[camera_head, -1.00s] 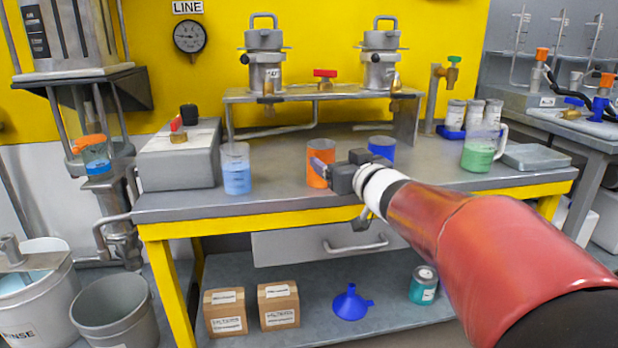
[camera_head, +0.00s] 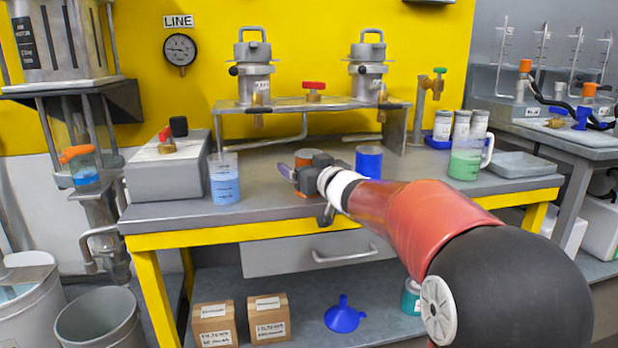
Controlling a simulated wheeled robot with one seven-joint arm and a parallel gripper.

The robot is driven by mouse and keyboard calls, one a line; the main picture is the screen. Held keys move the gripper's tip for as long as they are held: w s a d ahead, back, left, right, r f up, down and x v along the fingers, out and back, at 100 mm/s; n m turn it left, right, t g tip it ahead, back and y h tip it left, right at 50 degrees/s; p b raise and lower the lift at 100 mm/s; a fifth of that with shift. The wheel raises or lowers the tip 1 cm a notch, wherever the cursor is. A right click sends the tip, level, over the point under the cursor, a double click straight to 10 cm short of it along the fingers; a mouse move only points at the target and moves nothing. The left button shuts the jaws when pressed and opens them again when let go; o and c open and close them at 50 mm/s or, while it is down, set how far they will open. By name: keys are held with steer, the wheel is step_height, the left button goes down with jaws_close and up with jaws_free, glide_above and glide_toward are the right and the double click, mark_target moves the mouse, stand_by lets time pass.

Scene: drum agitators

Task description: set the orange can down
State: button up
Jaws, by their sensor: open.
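The orange can (camera_head: 304,157) stands upright on the grey bench top (camera_head: 255,198), near its middle. My gripper (camera_head: 287,172) is in front of the can and covers most of it; only its upper part and a small strip below show. The fingers are open, reach toward the left and look clear of the can's side. I see nothing held between them.
A blue can (camera_head: 368,162) stands just right of the orange one. A beaker of blue liquid (camera_head: 225,180) is at the left, a jug of green liquid (camera_head: 465,160) at the right. A metal rack (camera_head: 290,105) with two pots stands behind. The bench front is clear.

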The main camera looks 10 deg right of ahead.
steer(key=c, duration=1.2)
steer(key=shift+r, duration=0.25)
